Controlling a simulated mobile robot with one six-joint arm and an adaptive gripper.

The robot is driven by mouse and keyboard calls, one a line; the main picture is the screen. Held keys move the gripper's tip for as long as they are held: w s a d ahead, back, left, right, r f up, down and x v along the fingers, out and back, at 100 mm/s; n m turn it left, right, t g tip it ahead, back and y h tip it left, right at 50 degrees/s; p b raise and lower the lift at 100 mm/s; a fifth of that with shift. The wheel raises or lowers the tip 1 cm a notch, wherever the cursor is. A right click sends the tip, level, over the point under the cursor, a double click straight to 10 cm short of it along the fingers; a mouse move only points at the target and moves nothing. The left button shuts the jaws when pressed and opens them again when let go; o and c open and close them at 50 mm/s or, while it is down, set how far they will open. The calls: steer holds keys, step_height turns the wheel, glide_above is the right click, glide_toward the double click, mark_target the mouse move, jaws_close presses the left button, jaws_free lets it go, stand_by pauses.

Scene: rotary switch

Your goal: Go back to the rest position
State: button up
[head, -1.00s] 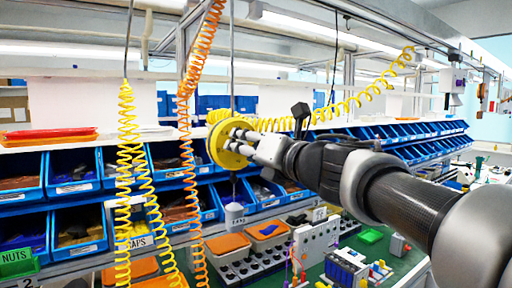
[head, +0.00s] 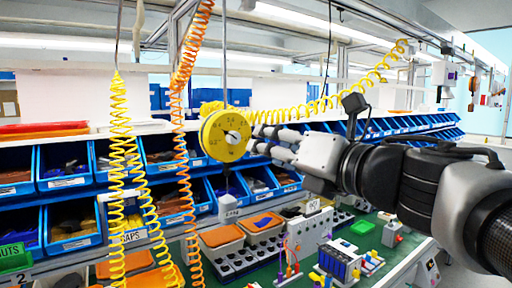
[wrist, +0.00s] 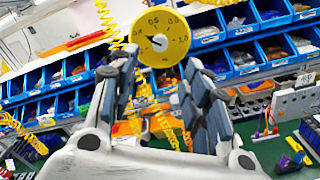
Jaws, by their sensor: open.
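My gripper (head: 266,140) is open and empty. In the head view its fingers point left, close to the right side of a round yellow dial (head: 225,136) with dark numbers. Whether they touch the dial is hard to tell in this view. In the wrist view the dial (wrist: 160,36) stands beyond the two spread fingers (wrist: 160,84), near the top of the gap between them. Its face with a dark pointer is uncovered there. My arm reaches in from the right of the head view.
Yellow (head: 124,170) and orange (head: 186,130) coiled hoses hang left of the dial. A grey weight-like block (head: 229,207) hangs below it. Rows of blue bins (head: 68,166) stand behind. A green bench (head: 370,240) below holds a white box (head: 308,232) and small parts.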

steer(key=s+d+f+m+t+h, duration=0.1)
steer(key=d+f+m+t+h, duration=0.3)
steer(key=d+m+h, duration=1)
steer(key=s+d+f+m+g, duration=0.2)
steer(key=s+f+m+g, duration=0.3)
steer(key=f+m, duration=0.75)
steer(key=s+a+f+m+g+y, duration=0.2)
steer(key=s+a+f+m+g, duration=0.1)
steer(key=s+f, duration=0.6)
steer(key=s+a+f+m+g+y, duration=0.2)
steer(key=s+f+m+g, duration=0.4)
steer(key=s+f, duration=0.3)
steer(key=shift+s+a+f+m, duration=0.15)
steer(key=shift+a+f+m, duration=0.3)
steer(key=shift+f+m, duration=0.15)
